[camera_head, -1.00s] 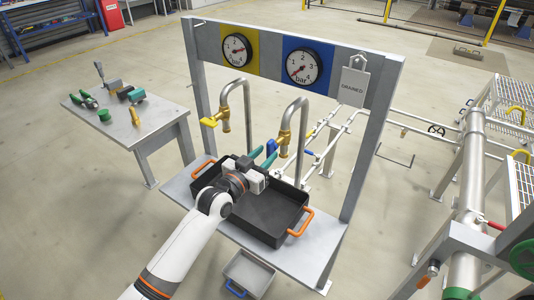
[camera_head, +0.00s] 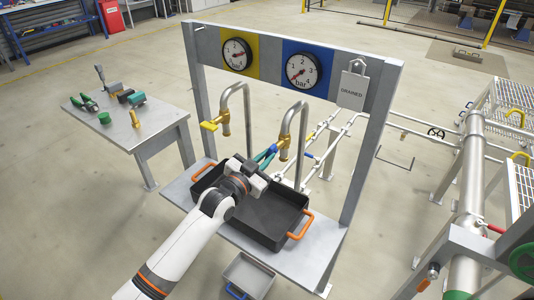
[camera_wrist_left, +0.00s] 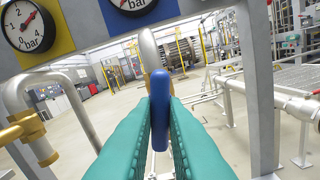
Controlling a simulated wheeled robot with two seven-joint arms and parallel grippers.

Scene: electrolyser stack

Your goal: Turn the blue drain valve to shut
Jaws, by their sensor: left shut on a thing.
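The blue drain valve handle (camera_head: 273,148) sits on the right-hand brass tap (camera_head: 286,138), under the blue gauge panel. In the left wrist view the handle (camera_wrist_left: 158,95) stands upright between the two teal fingers. My left gripper (camera_head: 267,156) is shut on this handle, above the black tray. My right gripper does not show.
A black tray (camera_head: 262,222) with orange handles stands on the bench under the taps. The left tap (camera_head: 224,125) has a yellow handle. A frame with two gauges and a "DRAINED" tag (camera_head: 352,90) stands behind. A side table (camera_head: 150,130) holds small parts.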

